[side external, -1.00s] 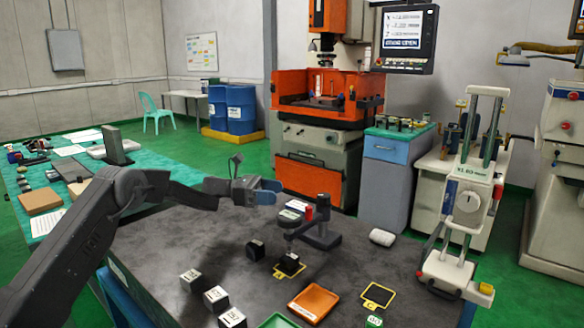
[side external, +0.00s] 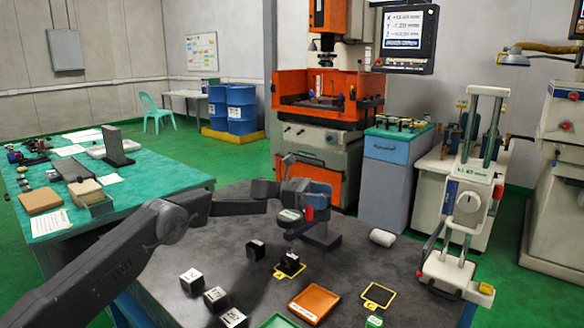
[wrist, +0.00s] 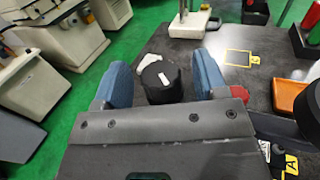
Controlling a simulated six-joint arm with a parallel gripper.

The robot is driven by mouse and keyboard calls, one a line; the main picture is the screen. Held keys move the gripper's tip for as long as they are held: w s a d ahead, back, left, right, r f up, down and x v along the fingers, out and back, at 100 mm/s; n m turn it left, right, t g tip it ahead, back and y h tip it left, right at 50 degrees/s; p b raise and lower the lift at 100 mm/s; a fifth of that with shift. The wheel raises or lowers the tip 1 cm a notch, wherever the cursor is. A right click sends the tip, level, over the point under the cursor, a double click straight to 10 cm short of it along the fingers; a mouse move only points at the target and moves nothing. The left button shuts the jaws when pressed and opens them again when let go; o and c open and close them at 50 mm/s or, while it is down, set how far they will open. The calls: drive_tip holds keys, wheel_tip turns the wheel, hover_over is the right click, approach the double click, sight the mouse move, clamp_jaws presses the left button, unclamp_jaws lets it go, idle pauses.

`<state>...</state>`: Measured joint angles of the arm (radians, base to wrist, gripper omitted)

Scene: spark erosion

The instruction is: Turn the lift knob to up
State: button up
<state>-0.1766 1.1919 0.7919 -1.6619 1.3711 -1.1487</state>
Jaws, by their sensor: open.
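My gripper (side external: 318,196) is well to the left of the knob, above the dark table. In the wrist view my gripper (wrist: 160,62) has its two blue fingers apart, with nothing held. The knob does not clearly show in the wrist view.
A black round top (wrist: 162,82) shows between the fingers. A white roll (side external: 382,237), an orange tray (side external: 314,303) and several marked cubes lie on the table.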

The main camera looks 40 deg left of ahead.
drive_tip(key=v, duration=1.3)
drive_tip(key=s+d+r+m+y, duration=0.1)
drive_tip(key=d+r+m+y, duration=0.2)
drive_tip(key=m, duration=0.5)
drive_tip(key=s+d+r+m+t+y, duration=0.1)
drive_tip(key=s+d+r+m+y, duration=0.1)
drive_tip(key=m+y, duration=0.4)
drive_tip(key=s+d+r+m+y, duration=0.1)
drive_tip(key=d+r+m+y, duration=0.4)
drive_tip(key=m, duration=0.6)
drive_tip(key=shift+s+r+t, duration=0.3)
drive_tip(key=shift+s+t, duration=0.05)
drive_tip(key=shift+t, duration=0.05)
drive_tip(key=shift+d, duration=0.1)
